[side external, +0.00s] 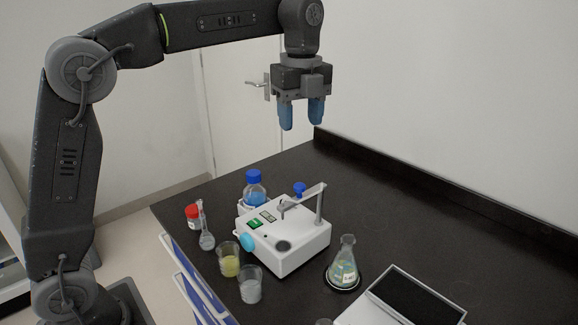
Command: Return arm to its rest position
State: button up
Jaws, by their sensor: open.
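My arm is bent at the elbow and reaches out from the left in the side external view. My gripper (301,115) hangs from its end with its blue fingertips pointing down. The fingers are apart and nothing is between them. It is high above the far part of the dark bench (420,215), clear of everything on it.
A white device (290,245) with a metal arm stands mid-bench. Around it are a blue-capped bottle (255,188), a red-capped bottle (193,213), a yellow-liquid beaker (229,262), another beaker (250,287) and a conical flask (344,265). A screen (418,295) is at front right.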

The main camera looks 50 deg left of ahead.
jog(key=s+f+n+t, duration=0.2)
jog(key=s+f+n, duration=0.3)
jog(key=s+n, duration=0.5)
jog(key=s+a+f+n+t, duration=0.1)
jog(key=s+f+n+t, duration=0.2)
jog(key=s+n, duration=0.8)
notch_tip(320, 180, down, 2)
jog(key=shift+s+a+t, duration=0.25)
jog(key=shift+s+t, duration=0.05)
jog(key=shift+s, duration=0.9)
